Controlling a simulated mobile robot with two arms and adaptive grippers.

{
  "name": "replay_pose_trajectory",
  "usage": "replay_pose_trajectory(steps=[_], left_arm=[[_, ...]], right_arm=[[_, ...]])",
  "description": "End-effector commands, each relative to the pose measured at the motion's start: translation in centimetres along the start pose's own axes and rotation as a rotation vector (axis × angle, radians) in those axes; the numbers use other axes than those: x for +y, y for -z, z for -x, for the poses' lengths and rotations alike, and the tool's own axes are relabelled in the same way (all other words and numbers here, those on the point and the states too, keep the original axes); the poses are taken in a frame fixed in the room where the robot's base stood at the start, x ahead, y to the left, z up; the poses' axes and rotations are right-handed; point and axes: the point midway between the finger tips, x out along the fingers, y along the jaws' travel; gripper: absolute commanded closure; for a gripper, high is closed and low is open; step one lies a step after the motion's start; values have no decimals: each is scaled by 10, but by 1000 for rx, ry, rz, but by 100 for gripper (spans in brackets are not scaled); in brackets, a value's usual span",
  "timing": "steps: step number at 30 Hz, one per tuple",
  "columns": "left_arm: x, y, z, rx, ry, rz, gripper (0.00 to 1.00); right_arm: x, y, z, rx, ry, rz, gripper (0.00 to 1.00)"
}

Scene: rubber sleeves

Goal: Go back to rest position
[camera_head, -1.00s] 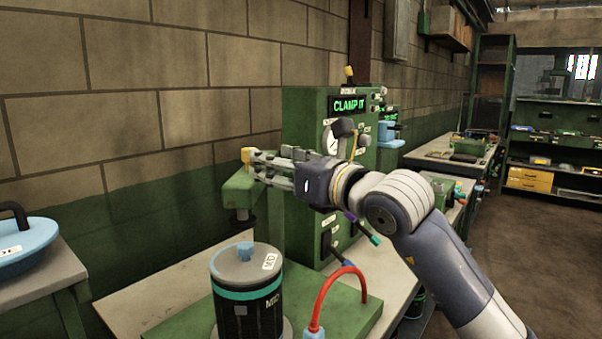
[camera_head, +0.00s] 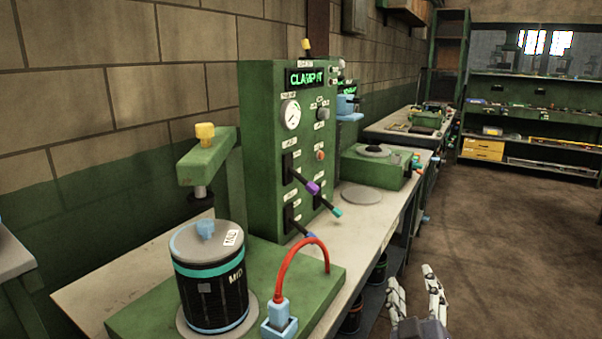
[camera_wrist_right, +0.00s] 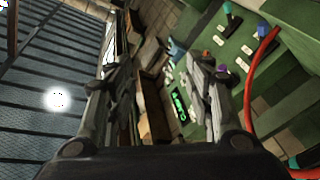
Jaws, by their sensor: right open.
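My right gripper (camera_head: 415,292) is low at the bottom of the head view, right of the bench's front edge, over the floor. Its two fingers are apart with nothing between them. It also shows in the right wrist view (camera_wrist_right: 165,80), with open fingers on both sides and the green panel beyond. My left gripper is not in view.
A green machine panel (camera_head: 262,150) with a "CLAMP IT" display stands on the bench (camera_head: 85,290). A black canister (camera_head: 212,285) marked MID stands under a green clamp arm (camera_head: 207,155). A red hose (camera_head: 285,262) arches beside it. Open floor (camera_head: 510,240) lies right.

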Motion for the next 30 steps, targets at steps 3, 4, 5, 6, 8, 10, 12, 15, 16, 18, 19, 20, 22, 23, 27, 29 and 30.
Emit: replay_pose_trajectory(steps=[3,4,5,6,8,10,12,15,16,18,19,20,22,23,27,29,30], left_arm=[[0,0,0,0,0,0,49],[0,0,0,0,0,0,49],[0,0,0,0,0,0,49],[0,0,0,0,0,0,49],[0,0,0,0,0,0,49],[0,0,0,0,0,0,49],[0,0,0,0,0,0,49],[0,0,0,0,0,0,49],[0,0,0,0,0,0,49],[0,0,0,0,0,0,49],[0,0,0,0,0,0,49],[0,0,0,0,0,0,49],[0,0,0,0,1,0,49],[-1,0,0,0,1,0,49],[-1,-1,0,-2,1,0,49],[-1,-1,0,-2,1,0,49],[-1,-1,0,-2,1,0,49]], right_arm=[[-26,-82,38,-264,125,-89,52],[-32,-100,51,-329,157,-107,52],[-40,-118,64,-393,191,-126,52],[-49,-139,84,-479,238,-148,52],[-61,-168,115,-599,306,-176,52],[-74,-192,151,-723,384,-202,52],[-84,-210,186,-829,455,-222,52],[-94,-228,231,-958,547,-241,52],[-96,-231,244,-992,574,-246,52],[-100,-238,275,-1071,635,-255,52],[-102,-240,287,-1102,660,-259,52],[-103,-242,300,-1133,687,-263,52],[-108,-248,319,-1186,733,-266,52],[-115,-255,315,-1184,729,-264,52],[-139,-283,310,-1195,732,-259,52],[-150,-297,310,-1202,735,-256,52],[-158,-307,310,-1206,737,-254,52]])
